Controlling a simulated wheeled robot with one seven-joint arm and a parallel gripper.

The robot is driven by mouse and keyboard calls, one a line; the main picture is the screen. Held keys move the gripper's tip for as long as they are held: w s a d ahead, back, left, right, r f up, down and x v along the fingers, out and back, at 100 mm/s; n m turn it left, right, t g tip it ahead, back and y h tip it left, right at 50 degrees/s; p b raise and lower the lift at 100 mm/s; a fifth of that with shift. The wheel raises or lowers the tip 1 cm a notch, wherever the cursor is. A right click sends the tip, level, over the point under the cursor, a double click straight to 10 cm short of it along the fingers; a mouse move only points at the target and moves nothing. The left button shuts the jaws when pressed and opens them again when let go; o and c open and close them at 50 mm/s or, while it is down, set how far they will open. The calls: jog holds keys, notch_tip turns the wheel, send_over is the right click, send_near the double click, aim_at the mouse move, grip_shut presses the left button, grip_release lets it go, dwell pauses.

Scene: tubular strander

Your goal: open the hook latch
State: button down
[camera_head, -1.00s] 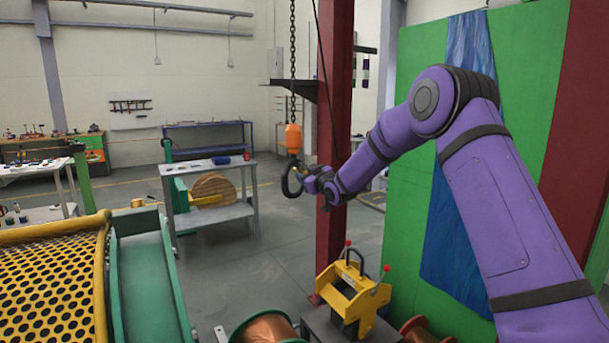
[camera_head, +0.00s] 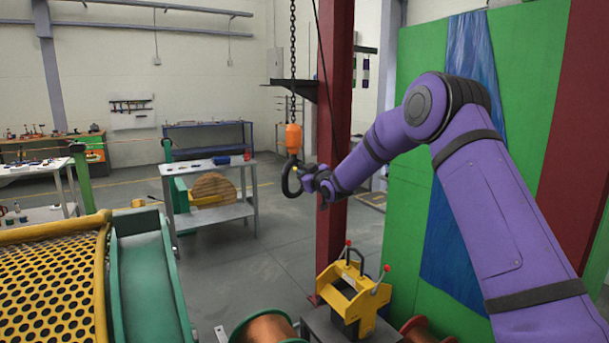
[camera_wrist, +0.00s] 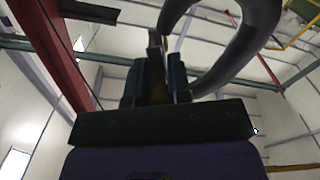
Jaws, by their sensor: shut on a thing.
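A dark hook (camera_head: 291,179) hangs below an orange block (camera_head: 293,138) on a chain. My gripper (camera_head: 306,175) is at the hook's right side, near its upper part. In the wrist view the hook (camera_wrist: 243,50) is a large dark curve at the upper right. My gripper (camera_wrist: 163,70) points up there, its two fingers close together with a thin light piece, seemingly the latch (camera_wrist: 155,42), at the tips. My gripper is shut on this piece. Its exact angle and the contact are hard to make out.
A red column (camera_head: 335,120) stands right behind my gripper. A yellow fixture with red-knobbed levers (camera_head: 352,290) stands below, by copper spools (camera_head: 270,328). A grey table (camera_head: 212,165) stands to the left. The air left of the hook is clear.

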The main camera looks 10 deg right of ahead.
jog(key=n, duration=0.3)
jog(key=shift+w+d+r+n, duration=0.15)
jog(key=shift+d+r+n, duration=0.1)
jog(key=shift+d+n, duration=0.15)
jog(key=n, duration=0.3)
jog(key=r+n, duration=0.1)
jog(key=n, duration=0.2)
jog(key=d+r+n, duration=0.1)
jog(key=n, duration=0.2)
jog(key=shift+w+d+r, duration=0.1)
jog(key=shift+w+r, duration=0.1)
jog(key=c, duration=1.1)
grip_release()
jog(key=shift+o, duration=0.2)
jog(key=shift+s, duration=0.1)
